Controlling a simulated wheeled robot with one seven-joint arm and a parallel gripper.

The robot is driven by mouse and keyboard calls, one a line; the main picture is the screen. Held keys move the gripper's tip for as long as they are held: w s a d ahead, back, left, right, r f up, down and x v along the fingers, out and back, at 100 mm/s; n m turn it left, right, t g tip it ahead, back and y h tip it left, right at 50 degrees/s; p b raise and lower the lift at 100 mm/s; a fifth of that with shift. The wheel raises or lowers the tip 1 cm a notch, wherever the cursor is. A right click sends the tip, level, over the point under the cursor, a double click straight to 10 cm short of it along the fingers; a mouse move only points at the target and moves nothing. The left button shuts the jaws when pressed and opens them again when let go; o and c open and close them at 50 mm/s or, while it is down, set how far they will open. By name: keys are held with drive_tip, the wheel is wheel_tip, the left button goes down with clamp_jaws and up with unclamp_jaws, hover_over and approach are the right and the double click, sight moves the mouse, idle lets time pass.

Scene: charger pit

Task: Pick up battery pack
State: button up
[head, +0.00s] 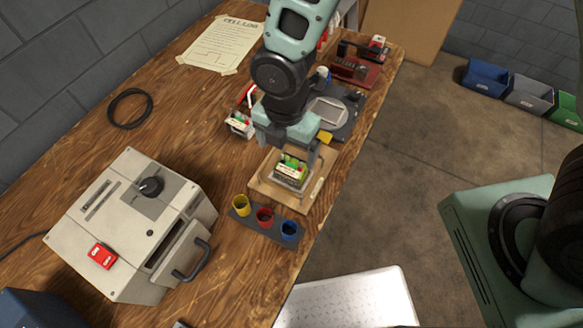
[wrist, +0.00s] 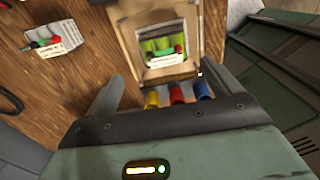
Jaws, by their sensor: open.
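A battery pack (head: 290,171) with green cells and a pale label sits in a light wooden tray (head: 261,184) on the workbench. The wrist view shows this pack (wrist: 164,47) inside the tray, ahead of my fingers and between their lines. My gripper (head: 290,147) is open and empty, close above and behind the tray in the head view. I cannot tell its exact height above the pack.
A dark holder with yellow (head: 241,206), red (head: 264,217) and blue (head: 289,230) cups stands in front of the tray. A beige machine (head: 130,225) with a handle stands at left. A dark device (head: 340,112) is behind my gripper. Bare bench lies left of the tray.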

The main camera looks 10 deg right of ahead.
sight(291, 165)
wheel_tip(291, 165, down, 2)
drive_tip(key=shift+f, duration=0.25)
drive_tip(key=f, duration=0.2)
drive_tip(key=d+f, duration=0.1)
drive_tip(key=f, duration=0.1)
drive_tip(key=shift+p, duration=0.4)
drive_tip(key=shift+f, duration=0.6)
drive_tip(key=c, duration=1.5)
drive_tip(key=shift+o, duration=0.2)
drive_tip(key=shift+r, duration=0.15)
